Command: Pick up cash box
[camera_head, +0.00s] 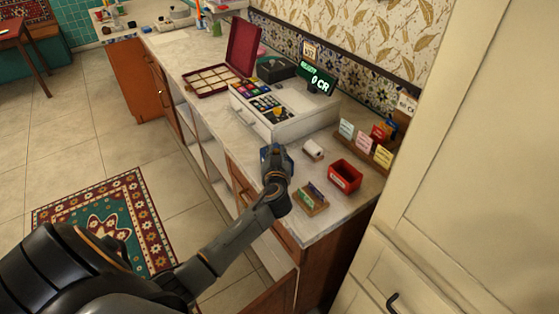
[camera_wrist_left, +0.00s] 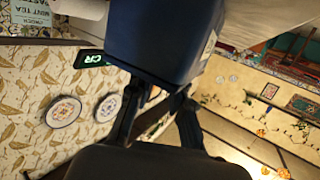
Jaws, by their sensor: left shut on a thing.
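My left gripper (camera_head: 276,164) is at the front edge of the counter, in front of the cash register, and is seen mostly from behind. It is shut on a dark blue box, the likely cash box (camera_wrist_left: 160,38), which fills the upper middle of the left wrist view. There, the two fingers of my left gripper (camera_wrist_left: 160,98) meet the box at its lower end. In the head view only a little blue shows past the gripper, and the rest of the box is hidden. I cannot tell whether the box touches the counter. My right gripper is not in view.
The cash register (camera_head: 285,112) with a green display stands behind the gripper. A paper roll (camera_head: 313,150), an open red box (camera_head: 345,176) and a small card holder (camera_head: 310,199) are close on the right. A black box (camera_head: 277,69) and an open case (camera_head: 212,80) are farther back.

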